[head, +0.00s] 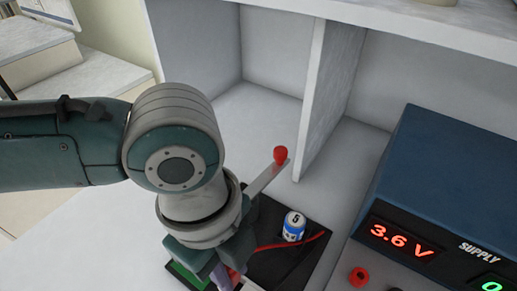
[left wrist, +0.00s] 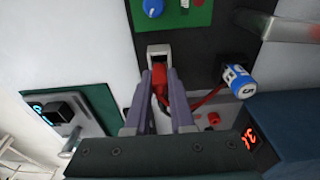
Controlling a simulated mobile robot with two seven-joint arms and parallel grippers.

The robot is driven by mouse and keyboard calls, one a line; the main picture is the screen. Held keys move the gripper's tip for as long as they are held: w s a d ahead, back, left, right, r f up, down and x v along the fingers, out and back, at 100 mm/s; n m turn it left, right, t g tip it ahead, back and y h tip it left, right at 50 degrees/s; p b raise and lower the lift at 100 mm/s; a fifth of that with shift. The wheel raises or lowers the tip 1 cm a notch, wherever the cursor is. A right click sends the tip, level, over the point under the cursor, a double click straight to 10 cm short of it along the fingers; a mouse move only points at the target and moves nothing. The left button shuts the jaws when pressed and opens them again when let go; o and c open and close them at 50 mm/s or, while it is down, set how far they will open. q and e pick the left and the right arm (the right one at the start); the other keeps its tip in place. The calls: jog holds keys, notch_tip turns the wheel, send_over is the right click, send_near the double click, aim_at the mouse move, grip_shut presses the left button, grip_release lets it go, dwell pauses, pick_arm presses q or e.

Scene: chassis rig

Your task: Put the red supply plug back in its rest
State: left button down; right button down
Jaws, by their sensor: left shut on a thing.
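My left gripper (left wrist: 160,82) is shut on the red supply plug (left wrist: 161,78), which shows between its two purple-grey fingers in the left wrist view. A pale block with a dark opening (left wrist: 160,48), which looks like the rest, is right at the fingertips. I cannot tell whether the plug touches it or is inside it. A red lead (left wrist: 207,97) runs from the plug to the right. In the head view my left gripper (head: 228,277) points down at the bottom edge, and my wrist hides most of the plug. My right gripper is not in view.
A black board (head: 290,265) carries a blue and white cylinder (head: 294,226). A metal arm with a red knob (head: 280,155) stands up beside my wrist. The blue supply (head: 440,180) reads 3.6 V, with a red socket (head: 358,276) nearby. A grey divider (head: 325,95) stands behind.

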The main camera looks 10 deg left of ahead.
pick_arm(q)
jog(key=shift+f+b, duration=0.75)
jog(key=shift+f, duration=0.4)
jog(key=c, duration=1)
grip_release()
jog(key=o, duration=0.3)
jog(key=shift+s+a, duration=0.1)
jog(key=shift+a, duration=0.05)
jog(key=shift+r, duration=0.3)
notch_tip(320, 180, up, 9)
jog(key=a+p, duration=0.1)
jog(key=p, duration=0.1)
jog(key=shift+r+p, duration=0.2)
jog(key=shift+p, duration=0.15)
